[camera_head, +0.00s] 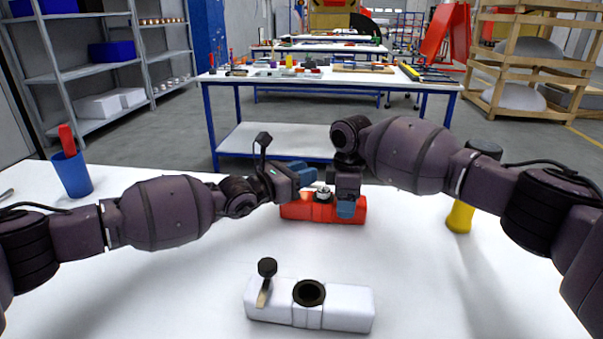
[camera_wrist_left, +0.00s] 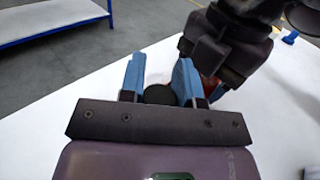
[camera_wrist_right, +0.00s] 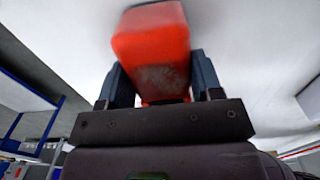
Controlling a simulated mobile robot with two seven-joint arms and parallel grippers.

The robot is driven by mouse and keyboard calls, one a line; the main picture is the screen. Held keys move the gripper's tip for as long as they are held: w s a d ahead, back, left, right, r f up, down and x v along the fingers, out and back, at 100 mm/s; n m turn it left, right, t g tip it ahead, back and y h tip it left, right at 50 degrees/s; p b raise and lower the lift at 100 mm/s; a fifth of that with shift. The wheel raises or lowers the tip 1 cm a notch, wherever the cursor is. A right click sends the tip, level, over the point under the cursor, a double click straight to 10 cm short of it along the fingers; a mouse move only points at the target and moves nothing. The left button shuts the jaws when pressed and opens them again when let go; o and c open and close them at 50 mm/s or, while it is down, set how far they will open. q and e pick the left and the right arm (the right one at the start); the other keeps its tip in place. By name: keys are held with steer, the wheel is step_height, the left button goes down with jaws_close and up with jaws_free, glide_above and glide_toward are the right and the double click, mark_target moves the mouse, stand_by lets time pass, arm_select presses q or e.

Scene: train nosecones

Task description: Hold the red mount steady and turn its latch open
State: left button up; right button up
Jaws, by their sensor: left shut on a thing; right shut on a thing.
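The red mount (camera_head: 296,211) lies on the white table beyond the white mount. My right gripper (camera_head: 346,207) is shut on the red mount's right part. In the right wrist view the red mount (camera_wrist_right: 152,55) sits between the two blue fingers. My left gripper (camera_head: 303,173) is at the mount's left end, just above it. In the left wrist view its blue fingers are closed around a round black knob (camera_wrist_left: 160,94), which looks like the latch's knob. The latch's lever is hidden by the grippers, so its angle cannot be told.
A white mount (camera_head: 345,308) with a black-knobbed latch (camera_head: 266,276) and a dark round opening lies in front. A blue cup (camera_head: 72,174) holding a red item stands at the left. A yellow and black object (camera_head: 461,215) stands at the right, near my right arm.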

arm_select(q)
steer(key=shift+s+d+m+g+h, duration=0.3)
steer(key=shift+d+m+g+h, duration=0.1)
steer(key=shift+d+m+g, duration=0.15)
steer(key=shift+a+f+m+g+h, duration=0.1)
steer(key=shift+a+m+g+h, duration=0.15)
steer(key=shift+m+g, duration=0.3)
steer(key=shift+a+m+g+h, duration=0.15)
steer(key=shift+m+g+h, duration=0.2)
steer(key=shift+g, duration=0.55)
steer(key=m+g, duration=0.2)
steer(key=g, duration=0.1)
steer(key=m+g+h, duration=0.1)
steer(key=m+g, duration=0.1)
steer(key=g, duration=0.1)
steer(key=shift+s+h, duration=0.2)
steer(key=shift+h, duration=0.1)
steer(key=shift+s+a+m+g, duration=0.15)
steer(key=shift+m+g, duration=1.1)
steer(key=shift+g, duration=1.05)
steer(key=shift+s+a+m+g, duration=0.1)
steer(key=shift+a+m+g, duration=0.05)
steer(key=shift+m+g, duration=0.2)
steer(key=o, duration=0.9)
